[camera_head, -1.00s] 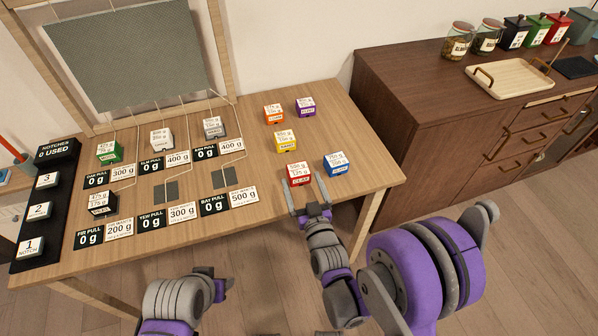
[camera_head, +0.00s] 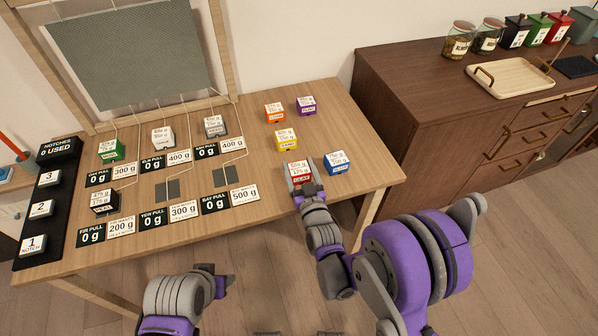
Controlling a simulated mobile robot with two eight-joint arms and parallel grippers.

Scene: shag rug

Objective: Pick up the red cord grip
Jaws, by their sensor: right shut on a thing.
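The red cord grip (camera_head: 299,170) is a small red block with a white label on top, near the front right of the table. My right gripper (camera_head: 303,184) is at the block's near side, with its fingers around it and shut on it. The block appears to rest on the table still. The gripper hides its front part. My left gripper (camera_head: 222,285) is low in front of the table, away from the blocks; its fingers are too unclear to tell their state.
A blue block (camera_head: 337,163) stands close on the right. Yellow (camera_head: 286,140), orange (camera_head: 274,112) and purple (camera_head: 306,106) blocks stand behind. Green, white, grey and black blocks on cords stand left among weight cards. A dark sideboard (camera_head: 400,85) stands right of the table (camera_head: 345,115).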

